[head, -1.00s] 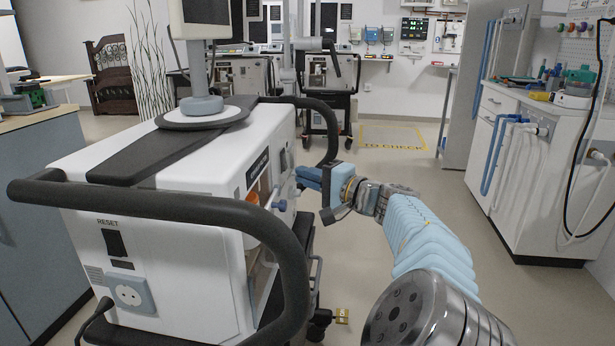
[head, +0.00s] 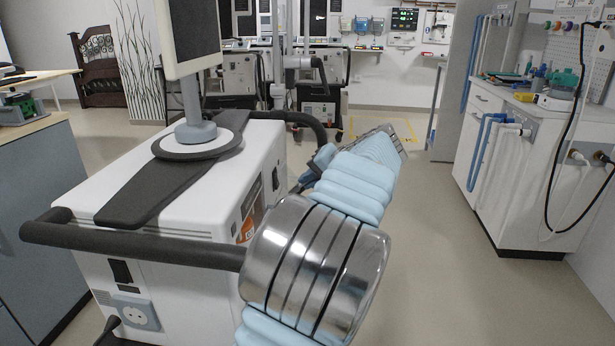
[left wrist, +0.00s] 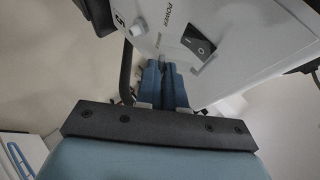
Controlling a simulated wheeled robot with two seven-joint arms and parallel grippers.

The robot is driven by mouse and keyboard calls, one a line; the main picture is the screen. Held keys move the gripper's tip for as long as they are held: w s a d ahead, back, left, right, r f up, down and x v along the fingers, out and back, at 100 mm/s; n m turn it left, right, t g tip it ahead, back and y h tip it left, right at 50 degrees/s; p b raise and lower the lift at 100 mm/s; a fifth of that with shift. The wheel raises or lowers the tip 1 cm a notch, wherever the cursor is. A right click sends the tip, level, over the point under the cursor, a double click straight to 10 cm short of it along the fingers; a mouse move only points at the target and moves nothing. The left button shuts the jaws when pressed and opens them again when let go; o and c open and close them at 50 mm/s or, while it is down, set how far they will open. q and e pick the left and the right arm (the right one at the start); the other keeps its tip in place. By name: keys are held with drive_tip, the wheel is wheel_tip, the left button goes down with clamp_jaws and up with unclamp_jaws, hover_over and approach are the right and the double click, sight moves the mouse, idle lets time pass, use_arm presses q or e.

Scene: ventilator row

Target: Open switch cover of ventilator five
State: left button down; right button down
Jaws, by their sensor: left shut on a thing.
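A white ventilator (head: 235,165) with a screen on top stands in front of me. In the left wrist view its white panel (left wrist: 235,55) shows tilted, with the label "5", the word POWER and a black rocker switch (left wrist: 198,43). My left gripper (head: 318,160) is at the right side of the ventilator, mostly behind my arm. In the left wrist view its blue fingers (left wrist: 166,72) are together just beside the switch, on a small grey piece (left wrist: 162,61). I cannot tell whether that piece belongs to the switch cover. My right gripper is out of view.
A thick dark handle bar (head: 140,240) runs around the ventilator's near end. Several more ventilators (head: 318,75) stand at the back wall. A white cabinet (head: 520,180) with hoses stands at the right. The floor between is clear. A grey-blue counter (head: 45,200) is at the left.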

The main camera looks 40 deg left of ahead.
use_arm(q)
drive_tip(key=shift+s+a+r+n+t+h, duration=0.2)
drive_tip(key=shift+a+r+n+t+h, duration=0.25)
drive_tip(key=shift+r+t+h, duration=0.9)
drive_tip(key=shift+s+a+r+n+t+h, duration=0.25)
drive_tip(key=shift+r+n+h, duration=0.6)
drive_tip(key=shift+h, duration=1.15)
drive_tip(key=shift+s+a+r+n+t+h, duration=0.15)
drive_tip(key=shift+a+r+n+t+h, duration=0.25)
drive_tip(key=shift+r+t+h, duration=0.8)
drive_tip(key=shift+r+h, duration=0.15)
drive_tip(key=shift+h, duration=0.4)
drive_tip(key=c, duration=1.2)
unclamp_jaws()
drive_tip(key=shift+c, duration=0.2)
drive_tip(key=v, duration=1.3)
drive_tip(key=shift+r, duration=0.45)
